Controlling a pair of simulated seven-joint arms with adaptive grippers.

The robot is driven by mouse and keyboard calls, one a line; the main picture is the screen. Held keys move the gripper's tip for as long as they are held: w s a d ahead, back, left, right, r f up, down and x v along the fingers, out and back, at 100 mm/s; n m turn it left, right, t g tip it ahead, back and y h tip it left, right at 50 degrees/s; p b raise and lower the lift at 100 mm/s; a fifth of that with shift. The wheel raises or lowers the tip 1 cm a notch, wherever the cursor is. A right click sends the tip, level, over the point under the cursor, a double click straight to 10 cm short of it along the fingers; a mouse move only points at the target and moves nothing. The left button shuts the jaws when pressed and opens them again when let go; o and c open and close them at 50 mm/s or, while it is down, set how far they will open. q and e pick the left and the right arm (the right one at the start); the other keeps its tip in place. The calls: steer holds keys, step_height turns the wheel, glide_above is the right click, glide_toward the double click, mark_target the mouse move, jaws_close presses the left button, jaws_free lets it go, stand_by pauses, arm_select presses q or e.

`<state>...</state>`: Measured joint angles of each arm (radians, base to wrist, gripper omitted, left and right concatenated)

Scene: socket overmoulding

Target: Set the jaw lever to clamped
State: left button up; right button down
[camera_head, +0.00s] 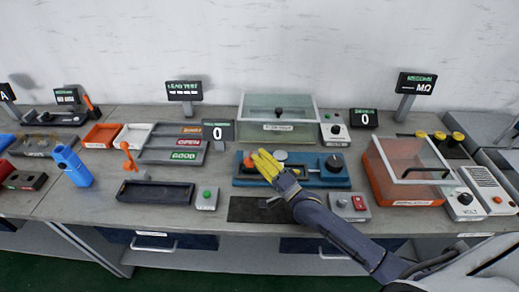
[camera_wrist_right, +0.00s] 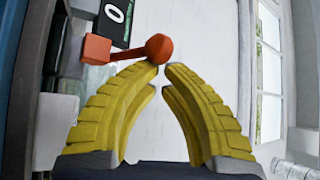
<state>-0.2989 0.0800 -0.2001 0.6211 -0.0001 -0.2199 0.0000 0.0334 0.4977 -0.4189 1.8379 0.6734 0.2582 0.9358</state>
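The jaw lever (camera_wrist_right: 127,54) is an orange-red arm with a round ball knob, on an orange block (camera_wrist_right: 97,49), in the right wrist view. Its knob sits at my right gripper's (camera_wrist_right: 162,67) fingertips, overlapping the left one; contact cannot be told. The yellow fingers curve together with a narrow gap and nothing visible between them. In the head view, my right gripper (camera_head: 262,162) is over the left part of the blue fixture (camera_head: 325,181). My left gripper is not in view.
A clear-lidded box (camera_head: 277,115) stands behind the fixture. A dark mat (camera_head: 250,210) and a red-button box (camera_head: 352,207) lie in front. An orange bin (camera_head: 405,190) with a clear lid is right.

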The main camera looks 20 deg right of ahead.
steer(key=shift+s+a+f, duration=0.25)
steer(key=shift+s+f, duration=0.25)
steer(key=shift+f, duration=0.3)
steer(key=shift+s+f, duration=0.1)
steer(key=shift+s, duration=0.1)
steer(key=shift+s+d+f, duration=0.1)
steer(key=shift+s+f, duration=0.05)
steer(key=shift+s, duration=0.05)
steer(key=s+d, duration=0.5)
steer(key=s, duration=0.6)
steer(key=shift+d, duration=0.2)
steer(key=shift+s, duration=0.2)
